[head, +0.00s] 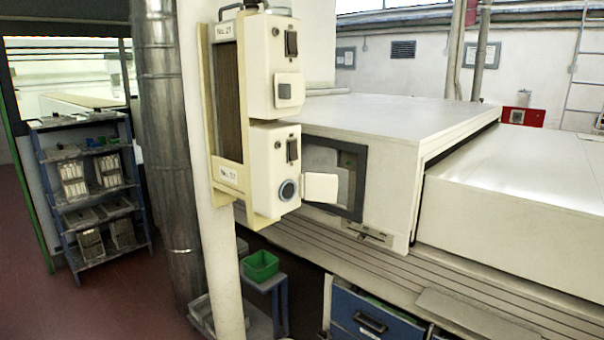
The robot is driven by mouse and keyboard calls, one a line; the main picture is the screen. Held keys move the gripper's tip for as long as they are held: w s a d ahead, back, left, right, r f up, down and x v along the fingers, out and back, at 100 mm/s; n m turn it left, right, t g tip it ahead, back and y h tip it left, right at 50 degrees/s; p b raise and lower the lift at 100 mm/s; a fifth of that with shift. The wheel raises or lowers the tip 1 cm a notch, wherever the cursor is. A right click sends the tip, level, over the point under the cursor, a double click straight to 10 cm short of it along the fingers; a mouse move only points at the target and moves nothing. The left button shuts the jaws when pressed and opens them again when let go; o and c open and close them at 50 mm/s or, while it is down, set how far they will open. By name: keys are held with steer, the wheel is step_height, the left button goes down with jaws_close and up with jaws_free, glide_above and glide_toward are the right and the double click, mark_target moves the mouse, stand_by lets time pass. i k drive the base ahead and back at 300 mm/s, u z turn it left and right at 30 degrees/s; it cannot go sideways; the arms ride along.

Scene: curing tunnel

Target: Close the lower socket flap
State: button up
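Two cream socket boxes hang one above the other on a board on a pale post. The lower socket box (271,170) has a round grey-blue socket (288,190) showing uncovered. Its flap, the lower socket flap (320,187), stands open, sticking out to the right of the socket. The upper socket box (272,65) has its square flap (289,90) lying flat against its front. Each box has a dark switch above its socket. My gripper is not in view.
A silver duct (163,150) runs beside the post (213,240) on the left. A large cream machine (400,130) with a dark-framed window stands behind the boxes. A shelf rack (90,190) is at far left. A green bin (260,266) and blue drawers (370,318) are low down.

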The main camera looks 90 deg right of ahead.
mark_target(320, 187)
steer(key=z, duration=2.55)
steer(key=i, duration=0.45)
steer(key=z, duration=0.05)
steer(key=k, duration=0.95)
steer(key=z, duration=1.4)
steer(key=i, duration=1)
steer(key=u, duration=1.55)
